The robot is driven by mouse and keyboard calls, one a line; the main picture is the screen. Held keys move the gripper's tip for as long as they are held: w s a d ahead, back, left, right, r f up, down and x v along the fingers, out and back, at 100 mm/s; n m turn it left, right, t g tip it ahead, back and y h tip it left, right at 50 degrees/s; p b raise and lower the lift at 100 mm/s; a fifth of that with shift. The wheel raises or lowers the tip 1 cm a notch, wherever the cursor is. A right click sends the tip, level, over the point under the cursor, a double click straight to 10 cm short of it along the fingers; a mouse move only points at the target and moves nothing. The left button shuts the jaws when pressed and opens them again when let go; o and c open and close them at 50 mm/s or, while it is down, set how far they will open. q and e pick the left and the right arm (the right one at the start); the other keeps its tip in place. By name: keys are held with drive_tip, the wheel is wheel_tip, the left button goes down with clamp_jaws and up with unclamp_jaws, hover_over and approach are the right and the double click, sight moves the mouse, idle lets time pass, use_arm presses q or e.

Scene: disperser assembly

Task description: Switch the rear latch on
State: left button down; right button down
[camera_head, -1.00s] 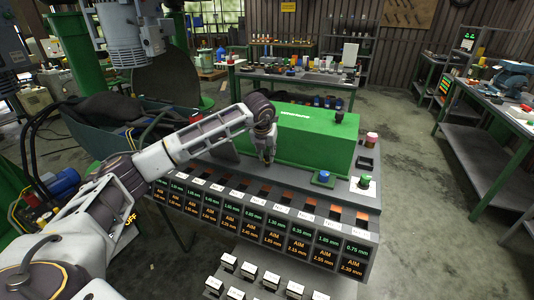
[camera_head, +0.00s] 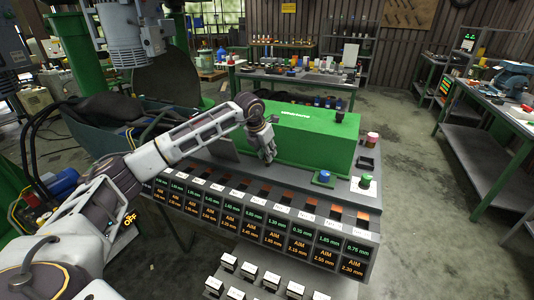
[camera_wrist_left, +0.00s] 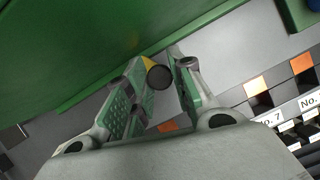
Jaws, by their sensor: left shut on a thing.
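My left gripper (camera_head: 269,161) is over the grey top of the disperser, just in front of its green housing (camera_head: 310,140), with its fingers tilted down to the right. In the left wrist view its fingers (camera_wrist_left: 163,68) are shut on a dark round knob (camera_wrist_left: 160,78) with a yellow patch beside it. I cannot tell whether this knob is the rear latch. An orange ON/OFF marking (camera_head: 130,219) shows at the machine's left end. My right gripper is not in view.
A row of numbered slots with orange pieces (camera_head: 313,209) and lit size displays (camera_head: 299,247) runs along the machine's front.

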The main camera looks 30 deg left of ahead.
use_arm(q)
drive_tip(key=shift+m+h, duration=0.3)
drive_tip(key=shift+m, duration=0.7)
drive_tip(key=shift+w+a+r+m+g+h+p, duration=0.1)
drive_tip(key=shift+m+g+h+p, duration=0.4)
drive_tip(key=shift+m, duration=1.3)
drive_tip(key=shift+m+h, duration=0.3)
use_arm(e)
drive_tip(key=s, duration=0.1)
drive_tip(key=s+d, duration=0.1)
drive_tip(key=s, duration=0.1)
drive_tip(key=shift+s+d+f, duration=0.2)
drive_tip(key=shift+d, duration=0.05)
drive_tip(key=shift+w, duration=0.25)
